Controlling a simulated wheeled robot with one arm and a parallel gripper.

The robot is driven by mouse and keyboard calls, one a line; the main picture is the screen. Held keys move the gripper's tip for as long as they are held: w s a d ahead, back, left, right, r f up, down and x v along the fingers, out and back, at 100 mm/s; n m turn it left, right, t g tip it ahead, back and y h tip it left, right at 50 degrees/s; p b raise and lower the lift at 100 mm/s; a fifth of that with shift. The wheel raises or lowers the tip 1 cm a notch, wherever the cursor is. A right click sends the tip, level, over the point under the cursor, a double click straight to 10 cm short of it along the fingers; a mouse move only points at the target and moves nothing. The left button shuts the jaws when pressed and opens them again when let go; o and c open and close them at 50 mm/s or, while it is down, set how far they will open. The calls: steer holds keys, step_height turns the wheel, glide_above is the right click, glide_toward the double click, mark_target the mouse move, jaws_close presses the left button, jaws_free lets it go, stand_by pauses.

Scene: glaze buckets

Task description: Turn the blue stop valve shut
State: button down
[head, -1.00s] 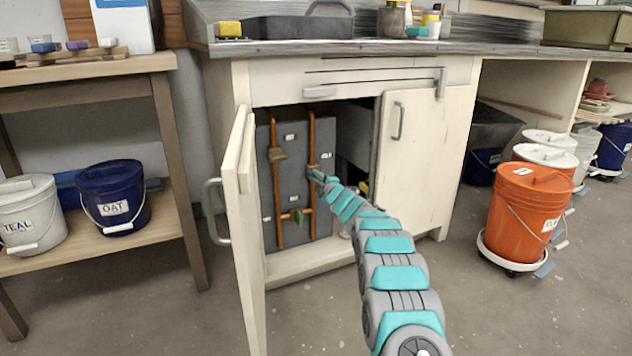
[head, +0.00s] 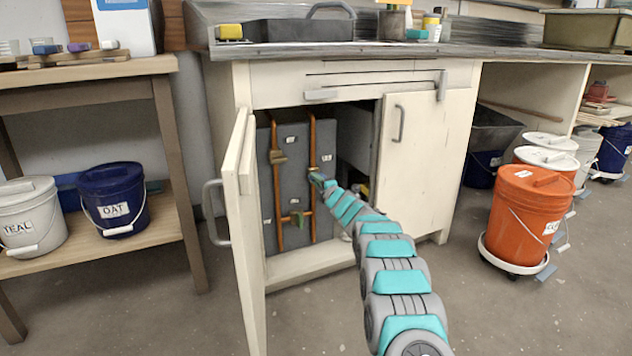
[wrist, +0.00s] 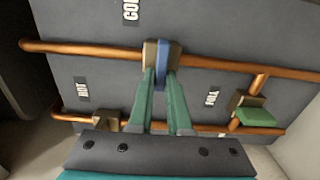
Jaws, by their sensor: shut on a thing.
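The blue stop valve has a blue handle (wrist: 162,62) on a brass body (wrist: 149,56) set in a copper pipe. In the wrist view the handle lies crosswise to that pipe. My gripper (wrist: 160,78) is shut on the handle, with its two green fingers at the handle's near end. In the head view my gripper (head: 318,178) reaches into the open cabinet at the right-hand pipe and mostly hides the blue handle. A label with the letters COL (wrist: 131,9) is on the grey panel beside this valve.
A green-handled valve (wrist: 255,116) and another brass valve (wrist: 108,121) are close by. The open cabinet door (head: 240,210) stands left of my arm, the other door (head: 408,155) right. An orange bucket (head: 528,215) stands on a wheeled base to the right.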

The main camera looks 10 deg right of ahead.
steer(key=c, duration=0.9)
jaws_free()
steer(key=shift+f, duration=0.1)
steer(key=shift+o, duration=0.2)
steer(key=v, duration=0.7)
steer(key=shift+s, duration=0.35)
